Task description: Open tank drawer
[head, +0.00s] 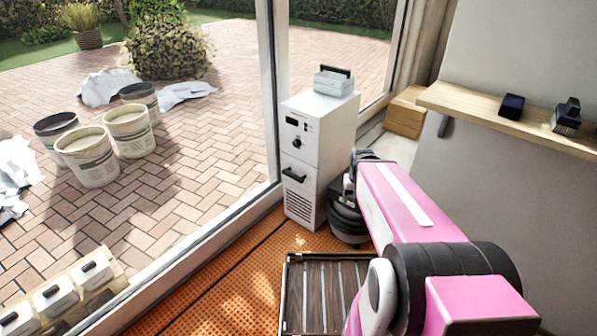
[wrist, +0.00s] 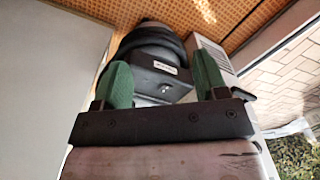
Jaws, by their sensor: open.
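The white tank cabinet (head: 322,135) stands on the orange floor by the glass door frame. Its tank drawer (head: 297,182) is flush with the front and looks shut, with a black bar handle (head: 293,174) and a grille below. In the wrist view, my gripper (wrist: 162,82) has its two green fingers wide apart with nothing between them. A white grilled part of the cabinet (wrist: 219,58) shows behind the right finger.
A grey-white case (head: 333,83) sits on the cabinet. A dark slatted tray (head: 284,300) lies on the floor in front. A wooden shelf (head: 470,106) runs along the right wall. A dark rounded body (wrist: 150,42) lies beyond my fingers. Orange floor (head: 225,275) is open left of the tray.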

